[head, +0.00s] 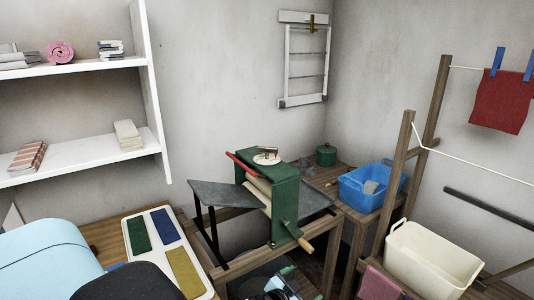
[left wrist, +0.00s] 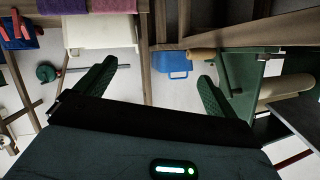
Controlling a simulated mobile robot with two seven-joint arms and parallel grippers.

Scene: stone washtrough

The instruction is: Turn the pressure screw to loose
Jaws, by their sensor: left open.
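The green wringer (head: 286,208) stands on a wooden bench, with pale rollers between its side frames. On its top, a white round plate carries a small brown bar, which looks like the pressure screw (head: 267,157). The bar lies across the plate; I cannot read any setting. My left gripper (head: 286,274) is low, in front of and below the wringer, apart from the screw. It is open and empty in the left wrist view (left wrist: 155,86), where part of the green wringer (left wrist: 237,75) and a roller (left wrist: 288,87) show at right. The screw cannot be made out there. My right gripper is not in view.
A red lever (head: 241,165) and a wooden-handled crank (head: 304,244) stick out from the wringer. A grey sloped board (head: 222,194) lies at its left. A blue tub (head: 360,196), a green pot (head: 326,155) and a cream basin (head: 430,262) stand to the right.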

